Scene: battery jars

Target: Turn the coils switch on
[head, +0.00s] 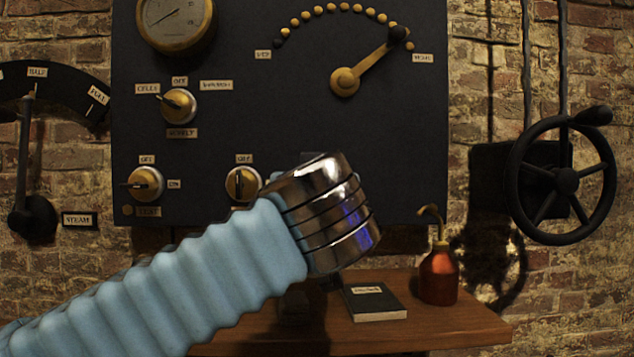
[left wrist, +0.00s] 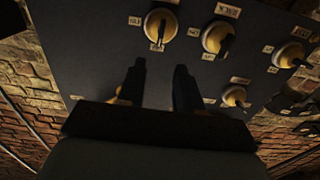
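The dark panel (head: 290,120) carries brass rotary switches. One (head: 178,105) is marked OFF above and CELLS at its left. Another, lower left (head: 146,184), has OFF and ON labels and its handle points left. A third (head: 242,183), just left of my cuff, has its handle upright under a label reading OFF; whatever is below it is hidden by my arm. I cannot read which is the coils switch.
A wooden table (head: 450,325) below the panel holds a dark book (head: 374,302) and a red oil can (head: 438,274). A black handwheel (head: 566,180) is on the right. A brass lever (head: 370,68) is higher on the panel, and a steam lever (head: 27,160) is at far left.

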